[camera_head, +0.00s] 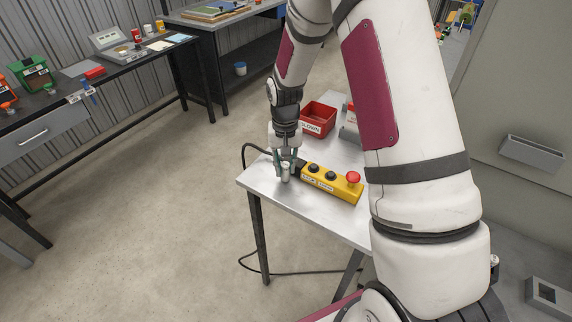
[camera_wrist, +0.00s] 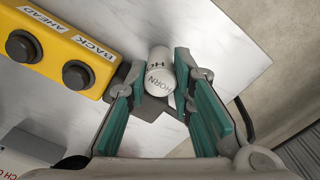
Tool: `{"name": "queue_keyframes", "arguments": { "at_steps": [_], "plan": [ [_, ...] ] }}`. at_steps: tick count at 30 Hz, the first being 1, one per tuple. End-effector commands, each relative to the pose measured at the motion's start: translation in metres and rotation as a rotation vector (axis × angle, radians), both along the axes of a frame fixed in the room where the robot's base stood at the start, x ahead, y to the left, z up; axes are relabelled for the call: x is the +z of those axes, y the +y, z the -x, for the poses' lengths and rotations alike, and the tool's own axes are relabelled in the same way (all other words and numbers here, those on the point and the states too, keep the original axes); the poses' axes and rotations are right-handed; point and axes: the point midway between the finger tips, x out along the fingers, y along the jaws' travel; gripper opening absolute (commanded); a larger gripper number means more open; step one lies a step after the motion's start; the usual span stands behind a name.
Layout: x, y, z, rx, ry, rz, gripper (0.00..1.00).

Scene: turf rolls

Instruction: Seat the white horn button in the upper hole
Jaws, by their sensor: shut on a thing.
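The white horn button (camera_wrist: 159,78) is a white cylinder with HORN printed on its end face. My gripper (camera_wrist: 152,82) is shut on it, with a teal-padded finger on each side. In the head view my gripper (camera_head: 286,165) is low over the left end of the table, and the button (camera_head: 286,173) shows between its fingertips. I cannot tell whether the button touches the tabletop. The yellow control box (camera_head: 328,182) lies just right of my gripper, with two black buttons and a red mushroom button (camera_head: 353,178). The wrist view shows its AHEAD and BACK labels (camera_wrist: 90,48). I cannot make out an empty hole.
The metal table (camera_head: 262,178) has a red bin (camera_head: 318,119) behind the box. A black cable (camera_head: 245,153) runs off the table's left edge near my gripper. Bare tabletop lies in front of the box. Workbenches (camera_head: 130,75) stand far left.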

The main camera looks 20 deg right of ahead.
Motion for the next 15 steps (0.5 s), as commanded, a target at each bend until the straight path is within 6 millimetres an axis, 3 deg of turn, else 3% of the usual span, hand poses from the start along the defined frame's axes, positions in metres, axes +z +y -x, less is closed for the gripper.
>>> {"name": "queue_keyframes", "arguments": {
  "at_steps": [11,12,13,15],
  "plan": [
    [-0.0057,-0.0001,-0.0006,0.0,-0.001,0.0,0.0],
    [-0.0063,-0.0002,-0.0004,0.0,-0.001,0.0,0.24],
    [-0.0059,-0.0003,-0.0004,0.0,-0.001,0.0,0.3],
    [-0.0057,-0.0002,-0.0003,0.0,-0.001,0.0,0.3]
  ]
}}
